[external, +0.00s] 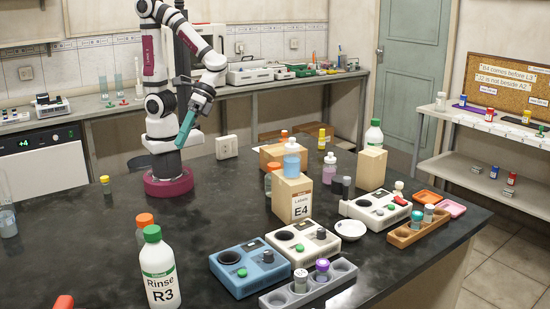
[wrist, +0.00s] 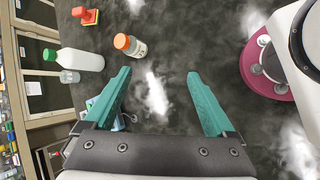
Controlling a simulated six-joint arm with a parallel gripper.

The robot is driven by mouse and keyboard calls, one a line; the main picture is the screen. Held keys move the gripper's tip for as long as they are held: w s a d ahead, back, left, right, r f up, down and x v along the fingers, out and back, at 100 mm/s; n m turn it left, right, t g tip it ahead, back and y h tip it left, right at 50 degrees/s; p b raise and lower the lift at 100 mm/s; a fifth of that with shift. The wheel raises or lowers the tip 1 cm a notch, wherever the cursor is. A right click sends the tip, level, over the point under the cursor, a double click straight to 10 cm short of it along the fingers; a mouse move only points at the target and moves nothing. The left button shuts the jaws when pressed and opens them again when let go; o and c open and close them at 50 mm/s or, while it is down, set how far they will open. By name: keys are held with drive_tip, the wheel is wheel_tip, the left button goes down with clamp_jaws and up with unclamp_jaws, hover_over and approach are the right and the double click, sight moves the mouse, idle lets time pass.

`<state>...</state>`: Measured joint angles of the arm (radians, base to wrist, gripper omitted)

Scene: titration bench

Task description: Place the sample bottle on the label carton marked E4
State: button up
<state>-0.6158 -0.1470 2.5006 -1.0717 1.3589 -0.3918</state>
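The label carton marked E4 (external: 292,201) stands near the middle of the dark bench. Neither the E4 carton nor the blue-capped bottle can be made out in the wrist view.
A Rinse R3 bottle (external: 158,272) and an orange-capped bottle (external: 145,222) stand at front left. A blue instrument (external: 250,268), a grey rack (external: 310,287) and a white instrument (external: 303,241) are in front of the carton. A pink bottle (external: 330,170) stands behind it. The bench's left middle is mostly clear.

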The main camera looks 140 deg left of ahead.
drive_tip(key=s+a+m+g+y, duration=0.1)
drive_tip(key=s+a+m+y, duration=0.1)
drive_tip(key=m, duration=0.6)
drive_tip(key=s+a+r+m+g+y, duration=0.1)
drive_tip(key=s+a+m+y, duration=0.2)
drive_tip(key=s+m+y, duration=0.2)
drive_tip(key=m+y, duration=0.2)
drive_tip(key=m, duration=0.2)
drive_tip(key=shift+s, duration=0.3)
